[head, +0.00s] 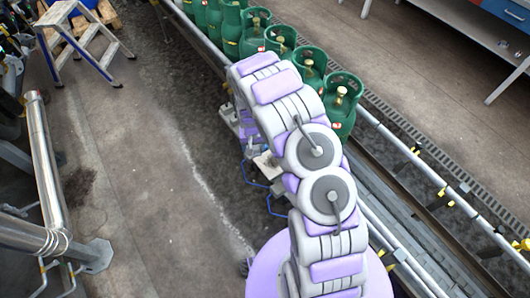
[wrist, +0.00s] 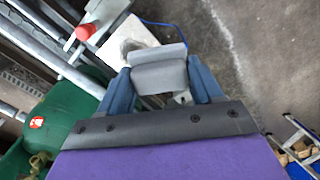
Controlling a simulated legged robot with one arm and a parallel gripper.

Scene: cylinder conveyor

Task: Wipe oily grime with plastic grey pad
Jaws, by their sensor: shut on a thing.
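In the wrist view, my gripper (wrist: 158,88) has its two blue fingers closed on the sides of a grey pad (wrist: 158,70). The pad is a light grey block held in front of the dark bar of the gripper. Just beyond it is a pale box (wrist: 133,32) with a red knob (wrist: 83,33). A greyish smudge shows on the box beside the pad; I cannot tell whether it is the oily grime. I cannot tell whether the pad touches the box. In the head view, my arm largely hides the gripper and the pad.
Green gas cylinders (head: 343,100) stand in a row on the conveyor; one (wrist: 75,120) is close to my gripper. Metal rails (head: 400,150) run alongside. A blue cable (head: 255,183) hangs near the box. A stepladder (head: 80,35) stands upper left, with open floor (head: 145,190) between.

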